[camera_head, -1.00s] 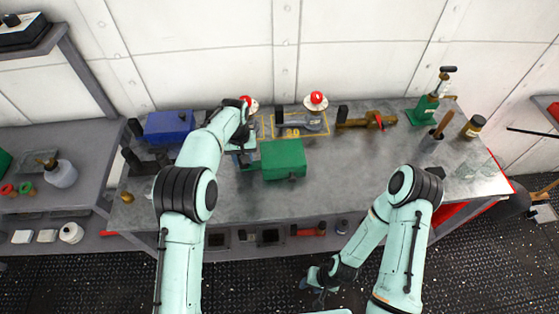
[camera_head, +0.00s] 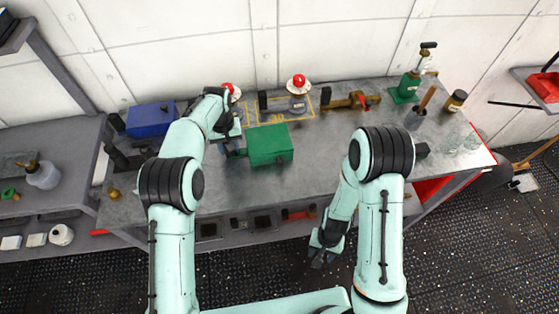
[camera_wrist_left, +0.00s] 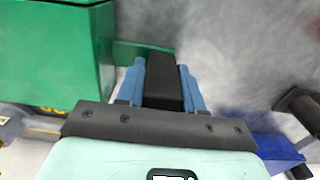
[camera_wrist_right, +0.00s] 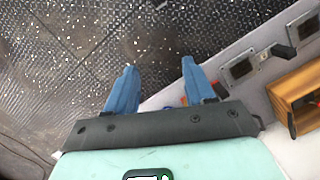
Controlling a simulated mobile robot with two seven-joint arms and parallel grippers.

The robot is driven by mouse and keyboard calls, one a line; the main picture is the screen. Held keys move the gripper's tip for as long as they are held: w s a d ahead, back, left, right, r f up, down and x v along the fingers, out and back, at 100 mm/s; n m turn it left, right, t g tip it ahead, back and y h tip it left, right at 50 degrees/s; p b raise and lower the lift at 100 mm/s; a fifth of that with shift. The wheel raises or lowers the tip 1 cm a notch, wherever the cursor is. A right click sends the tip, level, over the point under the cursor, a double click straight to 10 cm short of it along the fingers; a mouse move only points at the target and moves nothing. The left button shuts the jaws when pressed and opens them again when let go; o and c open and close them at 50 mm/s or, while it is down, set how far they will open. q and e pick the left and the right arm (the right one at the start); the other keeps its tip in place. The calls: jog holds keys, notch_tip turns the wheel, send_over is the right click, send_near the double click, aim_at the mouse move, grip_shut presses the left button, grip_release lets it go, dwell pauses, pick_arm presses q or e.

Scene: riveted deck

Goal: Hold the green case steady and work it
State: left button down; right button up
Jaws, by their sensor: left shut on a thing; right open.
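The green case (camera_head: 270,145) stands on the grey workbench (camera_head: 320,160), left of the middle. It fills the upper left of the left wrist view (camera_wrist_left: 55,55). My left gripper (camera_head: 236,150) is at the case's left side. In the left wrist view its blue fingers are shut on a black block-like handle (camera_wrist_left: 166,88) beside the case. A flat green strip (camera_wrist_left: 145,52) runs from the case past the fingertips; where the handle joins is hidden. My right gripper (camera_head: 318,262) is low in front of the bench, open and empty, with the dark floor between its fingers in the right wrist view (camera_wrist_right: 158,72).
A blue case (camera_head: 150,120) stands left of my left gripper. Behind the green case are red-knobbed fittings (camera_head: 299,83) and a yellow-marked area (camera_head: 272,117). A brass tool (camera_head: 350,101) and a green bottle stand (camera_head: 405,90) are further right. The bench right of the case is mostly clear.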

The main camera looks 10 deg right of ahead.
aim_at(280, 163)
jog(key=w+a+r+n+t, duration=0.1)
jog(key=w+a+r, duration=0.1)
jog(key=w+r, duration=0.3)
jog(key=w+a+r+t, duration=0.1)
jog(key=w+r, duration=0.3)
jog(key=r, duration=0.4)
jog(key=w+a+r+n+t, duration=0.1)
jog(key=w+a+r, duration=0.2)
jog(key=w+r, duration=0.2)
jog(key=shift+w+r+n+t, duration=0.3)
jog(key=shift+r, duration=0.5)
jog(key=w+a+r+n+t+h, duration=0.1)
jog(key=w+a+r+n+t, duration=0.3)
jog(key=r, duration=0.5)
jog(key=shift+m+g, duration=0.4)
jog(key=shift+g, duration=0.1)
jog(key=x, duration=0.4)
jog(key=w+d+x, duration=0.1)
jog(key=x, duration=0.7)
jog(key=shift+w+d+r, duration=0.1)
jog(key=shift+w+d, duration=0.05)
jog(key=shift+w, duration=0.05)
